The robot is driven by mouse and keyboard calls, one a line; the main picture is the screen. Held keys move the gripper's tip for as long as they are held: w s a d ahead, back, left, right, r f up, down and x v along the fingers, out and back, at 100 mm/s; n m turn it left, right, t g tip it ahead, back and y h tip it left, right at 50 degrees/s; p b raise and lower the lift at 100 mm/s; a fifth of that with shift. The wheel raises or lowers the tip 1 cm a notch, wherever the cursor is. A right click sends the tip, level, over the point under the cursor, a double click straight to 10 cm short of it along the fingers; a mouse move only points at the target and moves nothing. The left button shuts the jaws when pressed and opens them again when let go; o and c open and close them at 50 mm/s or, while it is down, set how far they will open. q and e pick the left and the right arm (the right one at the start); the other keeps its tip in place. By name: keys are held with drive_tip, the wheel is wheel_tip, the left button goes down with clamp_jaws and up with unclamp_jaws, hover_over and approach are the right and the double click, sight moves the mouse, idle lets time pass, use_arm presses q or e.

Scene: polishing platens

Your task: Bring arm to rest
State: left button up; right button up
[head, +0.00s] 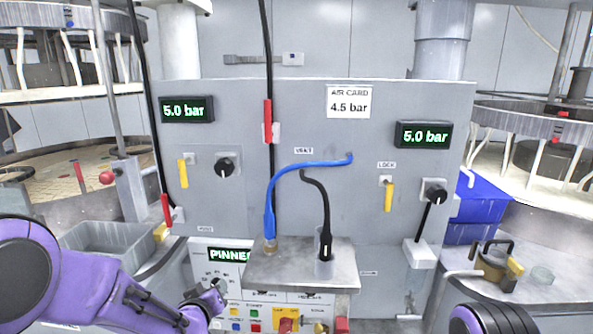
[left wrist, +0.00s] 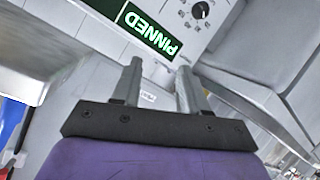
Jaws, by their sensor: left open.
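My left arm comes in from the lower left in the head view. Its gripper (head: 212,296) is in front of the low control panel, by a round knob (head: 217,284) under the green "PINNED" display (head: 228,255). In the left wrist view my left gripper (left wrist: 158,82) has its two fingers apart with nothing between them. There the "PINNED" display (left wrist: 148,30) and a black knob (left wrist: 200,10) lie beyond the fingertips. I cannot tell whether the gripper touches the panel. Part of my right arm shows at the bottom right of the head view; its gripper is out of view.
A small metal shelf (head: 290,268) juts out above the panel, with a blue hose (head: 270,205) and a black hose (head: 325,215) on it. A grey bin (head: 110,241) stands left, blue bins (head: 480,205) and a brass-coloured fitting (head: 493,262) right.

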use_arm(q)
drive_tip(key=s+a+f+n+g+y, duration=0.1)
drive_tip(key=s+a+f+g, duration=0.15)
drive_tip(key=s+f, duration=0.6)
drive_tip(key=s+a+f+n+g+y, duration=0.15)
drive_tip(key=s+a+f, duration=0.25)
drive_tip(key=s+f, duration=0.5)
drive_tip(key=s+a+f+g, duration=0.1)
drive_tip(key=s+f+g, duration=0.1)
drive_tip(key=s+f, duration=0.2)
drive_tip(key=s+a+f+g+b, duration=0.1)
drive_tip(key=s+f, duration=0.3)
drive_tip(key=s, duration=0.7)
drive_tip(key=s+a+f+m+g+b, duration=0.1)
drive_tip(key=s+f+g, duration=0.2)
drive_tip(key=s, duration=0.4)
drive_tip(key=shift+s+f, duration=0.2)
drive_tip(key=shift+f, duration=0.55)
